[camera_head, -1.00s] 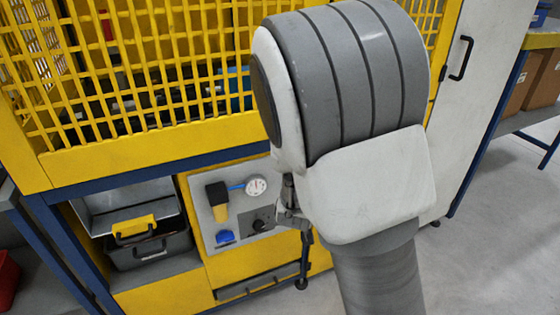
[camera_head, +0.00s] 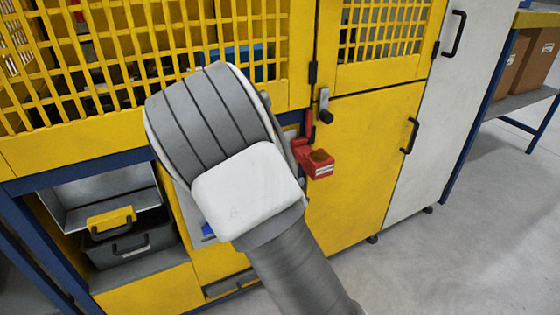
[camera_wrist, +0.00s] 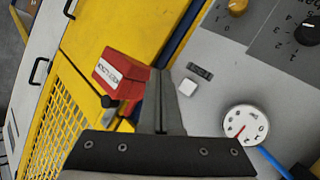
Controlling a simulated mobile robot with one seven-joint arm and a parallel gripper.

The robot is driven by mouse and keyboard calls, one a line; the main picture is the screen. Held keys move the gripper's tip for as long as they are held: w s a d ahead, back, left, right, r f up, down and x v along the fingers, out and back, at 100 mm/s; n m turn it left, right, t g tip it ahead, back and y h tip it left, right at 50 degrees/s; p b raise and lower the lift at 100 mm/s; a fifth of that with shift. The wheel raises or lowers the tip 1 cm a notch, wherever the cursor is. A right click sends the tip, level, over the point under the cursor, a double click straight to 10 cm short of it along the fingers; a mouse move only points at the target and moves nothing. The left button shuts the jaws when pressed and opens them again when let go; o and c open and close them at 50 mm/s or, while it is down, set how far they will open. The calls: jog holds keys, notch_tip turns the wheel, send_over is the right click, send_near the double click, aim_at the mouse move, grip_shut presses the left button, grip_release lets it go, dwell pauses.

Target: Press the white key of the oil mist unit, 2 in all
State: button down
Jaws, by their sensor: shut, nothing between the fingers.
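The white key (camera_wrist: 187,87) is a small pale square on the grey panel (camera_wrist: 206,50) of the unit in the wrist view. A small dark label (camera_wrist: 199,72) sits beside it. My gripper (camera_wrist: 160,72) is shut and empty, its fingertips just left of the key in the picture. I cannot tell how far the tips are from the panel. In the head view my arm covers the key, most of the panel and my gripper.
A red labelled box (camera_head: 316,162) juts out near the panel; it also shows left of my fingers in the wrist view (camera_wrist: 120,78). A round gauge (camera_wrist: 246,125), a black knob (camera_wrist: 308,31) and an orange knob (camera_wrist: 237,7) share the panel. Yellow mesh (camera_head: 130,70) stands above.

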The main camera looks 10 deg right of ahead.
jog(key=w+a, duration=0.2)
jog(key=w, duration=0.6)
jog(key=shift+a+p, duration=0.3)
jog(key=shift+p, duration=0.15)
jog(key=shift+w, duration=0.15)
dwell(1.5)
jog(key=shift+w+a, duration=0.15)
jog(key=shift+w, duration=0.15)
jog(key=shift+w+a+p, duration=0.1)
jog(key=shift+w+p, duration=0.2)
jog(key=shift+w, duration=0.05)
dwell(0.6)
jog(key=shift+s, duration=0.15)
jog(key=shift+s+d, duration=0.2)
jog(key=shift+s, duration=0.45)
jog(key=shift+s+d, duration=0.25)
jog(key=shift+s, duration=0.55)
jog(key=shift+s+d, duration=0.3)
jog(key=shift+s, duration=0.45)
jog(key=shift+s+d, duration=0.25)
jog(key=shift+s, duration=0.55)
dwell(0.7)
